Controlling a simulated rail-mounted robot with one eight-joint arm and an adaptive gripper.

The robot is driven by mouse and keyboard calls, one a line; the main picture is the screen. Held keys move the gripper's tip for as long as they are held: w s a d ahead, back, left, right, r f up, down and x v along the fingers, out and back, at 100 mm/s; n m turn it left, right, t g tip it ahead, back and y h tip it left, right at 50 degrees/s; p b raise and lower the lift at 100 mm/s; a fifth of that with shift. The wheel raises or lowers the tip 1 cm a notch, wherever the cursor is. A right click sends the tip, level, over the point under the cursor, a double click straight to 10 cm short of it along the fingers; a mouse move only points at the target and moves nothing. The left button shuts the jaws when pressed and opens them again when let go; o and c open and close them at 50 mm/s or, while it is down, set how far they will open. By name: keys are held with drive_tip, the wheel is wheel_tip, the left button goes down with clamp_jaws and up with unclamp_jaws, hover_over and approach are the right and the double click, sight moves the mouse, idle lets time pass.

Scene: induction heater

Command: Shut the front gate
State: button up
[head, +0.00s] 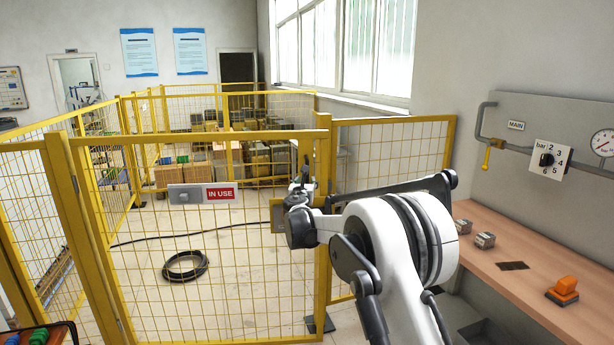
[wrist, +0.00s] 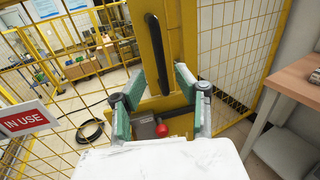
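The front gate (head: 205,240) is a yellow mesh panel with a red "IN USE" sign (head: 221,194), upright at the front of the fence. A yellow plate (head: 277,215) sits at its right edge, beside the fence post. My gripper (head: 303,183) is at this edge, partly hidden by my arm. In the wrist view my gripper (wrist: 160,98) is open, its two green fingers apart in front of a yellow upright. A black bar handle (wrist: 155,50) is on the upright, and a red knob (wrist: 161,130) shows low between the fingers. I cannot tell whether the gate is fully closed.
A wooden workbench (head: 530,262) with small blocks and an orange item (head: 565,290) stands at the right, below a pressure panel (head: 550,158). Fixed mesh fencing (head: 390,155) continues right of the post. A black hose coil (head: 186,266) lies on the floor behind the gate.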

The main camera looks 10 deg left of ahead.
drive_tip(key=shift+w, duration=3.65)
clamp_jaws()
